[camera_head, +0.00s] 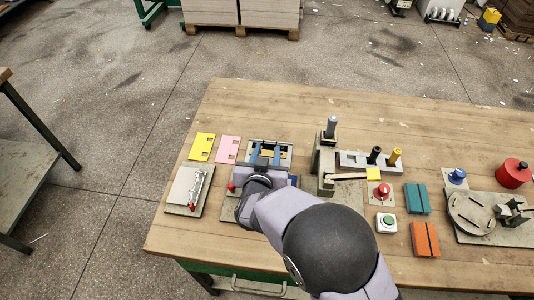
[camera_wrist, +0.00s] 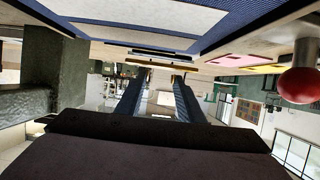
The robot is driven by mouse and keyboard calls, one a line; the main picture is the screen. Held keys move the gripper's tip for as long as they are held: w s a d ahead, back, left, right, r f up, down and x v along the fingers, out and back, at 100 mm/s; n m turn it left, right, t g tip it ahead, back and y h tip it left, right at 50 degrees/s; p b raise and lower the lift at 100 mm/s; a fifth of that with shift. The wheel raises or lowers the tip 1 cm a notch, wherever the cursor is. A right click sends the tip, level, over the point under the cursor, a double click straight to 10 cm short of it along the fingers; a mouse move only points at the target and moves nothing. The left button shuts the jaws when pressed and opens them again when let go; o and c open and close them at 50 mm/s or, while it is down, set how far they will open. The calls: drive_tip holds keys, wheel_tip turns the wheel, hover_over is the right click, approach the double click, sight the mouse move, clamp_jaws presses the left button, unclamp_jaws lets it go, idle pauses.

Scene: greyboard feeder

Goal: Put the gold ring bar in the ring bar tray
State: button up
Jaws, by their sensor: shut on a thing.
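My gripper (camera_head: 266,155) points away over the back part of the bench, its two blue fingers a little apart. It is shut on a thin gold bar, which I take for the gold ring bar (camera_wrist: 150,66); it lies across the fingertips in the wrist view. In the head view only a small gold patch (camera_head: 267,154) shows between the fingers. A pale rectangular frame (camera_head: 284,146), perhaps the ring bar tray, lies just beyond and around the fingertips. I cannot tell whether the bar touches it. My wrist hides the nearer part.
Yellow (camera_head: 202,147) and pink (camera_head: 228,149) plates and a clamp board (camera_head: 186,190) lie left. A grey post fixture (camera_head: 325,166) stands close right, beside a rack (camera_head: 350,158) with black and gold-topped pegs. A red knob (camera_head: 382,190) and green button (camera_head: 386,222) are further right.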

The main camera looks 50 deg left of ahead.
drive_tip(key=shift+f, duration=0.5)
drive_tip(key=shift+f, duration=0.35)
